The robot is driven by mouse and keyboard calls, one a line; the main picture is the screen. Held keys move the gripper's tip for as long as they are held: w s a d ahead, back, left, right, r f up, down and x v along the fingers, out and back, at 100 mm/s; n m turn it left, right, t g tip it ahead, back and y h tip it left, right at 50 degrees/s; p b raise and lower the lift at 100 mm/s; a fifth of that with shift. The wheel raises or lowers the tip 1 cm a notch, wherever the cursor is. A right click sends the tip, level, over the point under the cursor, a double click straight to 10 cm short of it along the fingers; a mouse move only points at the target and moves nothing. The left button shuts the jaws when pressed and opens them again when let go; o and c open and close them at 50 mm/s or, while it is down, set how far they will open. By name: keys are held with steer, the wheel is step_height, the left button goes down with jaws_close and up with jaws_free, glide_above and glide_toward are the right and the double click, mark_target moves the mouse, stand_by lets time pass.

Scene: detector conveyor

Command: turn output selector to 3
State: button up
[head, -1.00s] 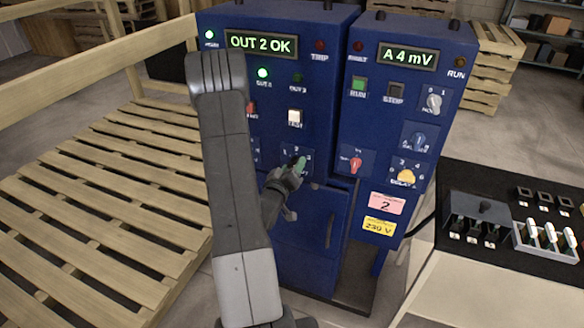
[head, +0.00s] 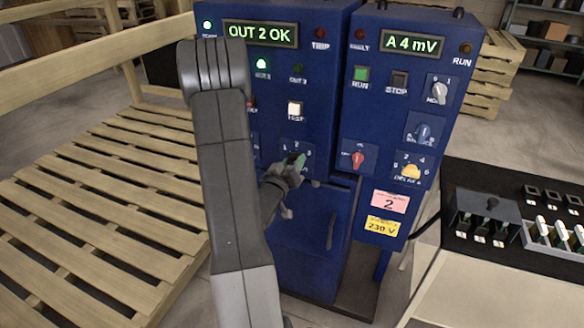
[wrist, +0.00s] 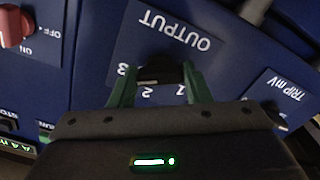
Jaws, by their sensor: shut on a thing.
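The output selector (wrist: 160,74) is a dark knob on a blue panel, on a plate (wrist: 168,35) lettered OUTPUT with the marks 1, 2 and 3. The wrist view shows it upside down. My gripper (wrist: 155,82) has its green fingers on both sides of the knob and is shut on it. In the head view my gripper (head: 293,163) is at the lower part of the left blue cabinet and covers most of the knob. Which mark the knob points to cannot be told. The cabinet's display (head: 261,33) reads OUT 2 OK.
The right cabinet's display (head: 412,44) reads A 4 mV. Its red knob (head: 357,159) and yellow knob (head: 411,172) are near my gripper. A wooden pallet (head: 100,215) lies left. A dark-topped bench (head: 470,270) with switches stands right.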

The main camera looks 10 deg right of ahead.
steer(key=o, duration=1)
steer(key=b+v, duration=0.3)
steer(key=v, duration=1.1)
steer(key=shift+w, duration=0.1)
steer(key=p+x, duration=0.3)
steer(key=x, duration=1.1)
steer(key=shift+f, duration=0.1)
